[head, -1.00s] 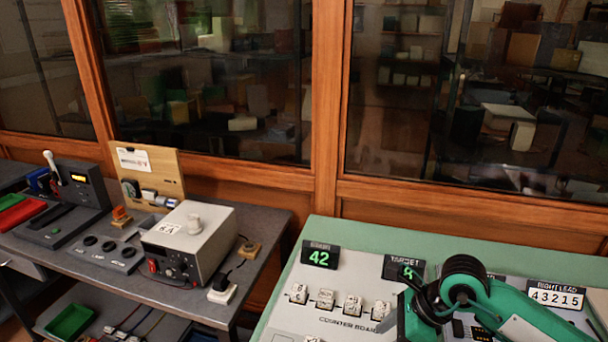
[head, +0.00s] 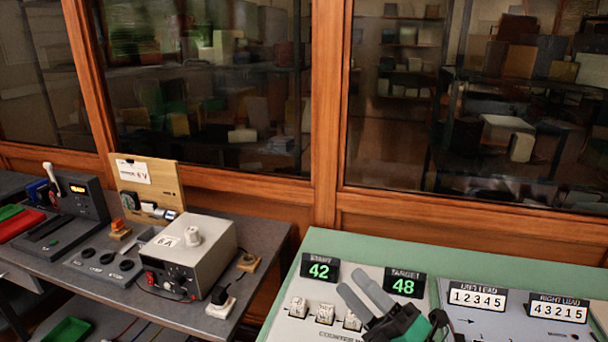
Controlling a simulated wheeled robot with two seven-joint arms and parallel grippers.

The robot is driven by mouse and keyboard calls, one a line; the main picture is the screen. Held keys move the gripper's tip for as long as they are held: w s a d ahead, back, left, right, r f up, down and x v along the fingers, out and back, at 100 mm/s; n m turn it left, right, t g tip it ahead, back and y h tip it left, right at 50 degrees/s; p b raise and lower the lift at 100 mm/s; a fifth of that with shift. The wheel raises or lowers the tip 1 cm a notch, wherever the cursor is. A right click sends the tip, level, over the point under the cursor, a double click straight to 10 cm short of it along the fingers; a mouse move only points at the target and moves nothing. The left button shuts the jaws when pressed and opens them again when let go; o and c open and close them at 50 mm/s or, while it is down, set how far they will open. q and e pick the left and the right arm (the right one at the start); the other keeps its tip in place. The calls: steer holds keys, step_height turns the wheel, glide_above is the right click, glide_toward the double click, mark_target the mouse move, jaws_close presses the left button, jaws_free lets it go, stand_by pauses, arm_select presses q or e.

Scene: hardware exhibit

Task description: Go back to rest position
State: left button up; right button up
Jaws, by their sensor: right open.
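My right gripper (head: 362,292) is in the lower middle of the head view, over the counter board (head: 306,328). Its two grey fingers point up and left and stand apart, with nothing between them. The fingers partly cover the board's row of small switches (head: 325,313). Two green displays stand at the board's back edge: one reads 42 (head: 319,269) and the target display reads 48 (head: 404,285). My left gripper is not in view.
Right of the counter board are plates reading 12345 (head: 477,299) and 43215 (head: 557,310). A grey table (head: 262,228) at left holds a power box (head: 190,258), a wooden panel (head: 150,190) and a lever device (head: 77,195). Glazed wooden partitions (head: 326,120) close off the back.

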steer(key=s+d+f+m+g+h, duration=0.1)
steer(key=d+f+m+h, duration=0.6)
steer(key=f+m+h, duration=0.3)
steer(key=d+f+m+h, duration=0.7)
steer(key=f+m+h, duration=0.15)
steer(key=m, duration=0.45)
steer(key=s+f+m+g+y, duration=0.1)
steer(key=s+f+m+g, duration=0.1)
steer(key=s+f+g, duration=0.65)
steer(key=s+f+m+g, duration=0.25)
steer(key=s+f, duration=0.35)
steer(key=s, duration=0.5)
step_height(320, 180, down, 30)
steer(key=r+g+p, duration=0.1)
steer(key=g+p, duration=0.1)
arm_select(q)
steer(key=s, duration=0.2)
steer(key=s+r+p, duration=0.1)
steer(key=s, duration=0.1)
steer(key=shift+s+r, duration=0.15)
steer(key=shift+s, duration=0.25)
arm_select(e)
steer(key=s+d+f, duration=0.2)
steer(key=s+f, duration=0.7)
steer(key=s+d+f, duration=0.1)
steer(key=s+f, duration=0.8)
steer(key=s, duration=0.1)
steer(key=shift+s+d+g, duration=0.2)
steer(key=shift+d+g, duration=0.15)
steer(key=shift+g, duration=0.05)
